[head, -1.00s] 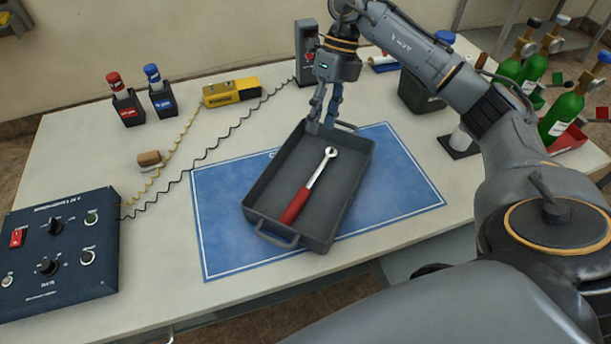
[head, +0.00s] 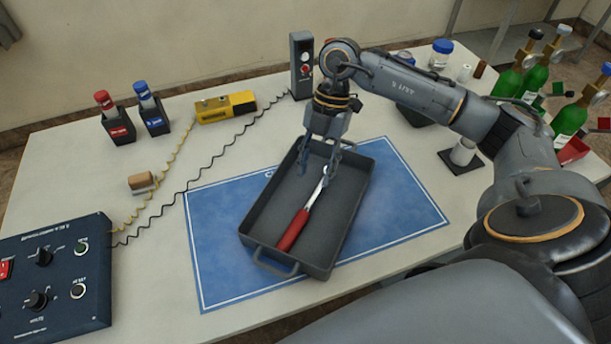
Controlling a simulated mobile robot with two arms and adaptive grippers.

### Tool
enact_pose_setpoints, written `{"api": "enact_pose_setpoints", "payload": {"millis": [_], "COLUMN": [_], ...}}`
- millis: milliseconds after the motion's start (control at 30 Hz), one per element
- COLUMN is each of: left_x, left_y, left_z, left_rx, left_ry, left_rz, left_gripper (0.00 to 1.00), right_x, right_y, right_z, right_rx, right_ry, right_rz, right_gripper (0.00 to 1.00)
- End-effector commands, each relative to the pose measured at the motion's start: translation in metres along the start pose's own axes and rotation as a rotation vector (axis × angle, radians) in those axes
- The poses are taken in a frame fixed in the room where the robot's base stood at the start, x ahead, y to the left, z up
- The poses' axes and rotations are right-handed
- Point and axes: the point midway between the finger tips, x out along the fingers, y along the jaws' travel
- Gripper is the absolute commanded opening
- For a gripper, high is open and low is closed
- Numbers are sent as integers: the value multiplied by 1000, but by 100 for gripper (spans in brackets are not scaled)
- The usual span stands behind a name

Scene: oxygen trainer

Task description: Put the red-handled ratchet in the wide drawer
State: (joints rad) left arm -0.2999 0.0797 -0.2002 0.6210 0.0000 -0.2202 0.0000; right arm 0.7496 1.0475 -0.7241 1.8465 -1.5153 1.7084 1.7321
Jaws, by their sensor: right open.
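The red-handled ratchet (head: 295,228) lies in a dark grey tray (head: 345,226), its red handle toward the near left and its metal head toward the far end. The tray rests on a blue mat. My right gripper (head: 318,176) is open, pointing down over the far part of the tray, with its fingers around or just above the ratchet's head end. The head is partly hidden by the fingers, and I cannot tell whether they touch it. My left gripper is not in view. The wide drawer cannot be made out.
The blue mat (head: 222,265) lies on the white table (head: 60,165). A dark control box (head: 55,275) stands at left, with red and blue bottles (head: 150,100) and a yellow device (head: 225,107) behind. Green cylinders (head: 570,120) stand at right.

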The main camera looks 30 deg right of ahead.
Motion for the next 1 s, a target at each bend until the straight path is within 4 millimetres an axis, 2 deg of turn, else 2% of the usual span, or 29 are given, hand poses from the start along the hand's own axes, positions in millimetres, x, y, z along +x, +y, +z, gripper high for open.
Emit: {"api": "enact_pose_setpoints", "payload": {"millis": [100,367,600,733,933,967,1000], "left_x": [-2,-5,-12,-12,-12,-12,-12], "left_y": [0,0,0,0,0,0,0], "left_z": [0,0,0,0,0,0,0], "left_rx": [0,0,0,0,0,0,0], "left_ry": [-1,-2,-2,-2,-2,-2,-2], "left_rz": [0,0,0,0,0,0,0], "left_gripper": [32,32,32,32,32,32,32], "right_x": [19,38,73,81,82,82,82], "right_y": [0,0,-1,0,0,0,0], "right_z": [0,2,8,9,9,9,9], "right_rx": [0,-1,-1,-2,-2,-2,-2], "right_ry": [1,2,2,0,-1,-1,-1], "right_rz": [-3,-2,-2,1,1,1,1], "right_gripper": [42,42,42,42,42,38,30]}}
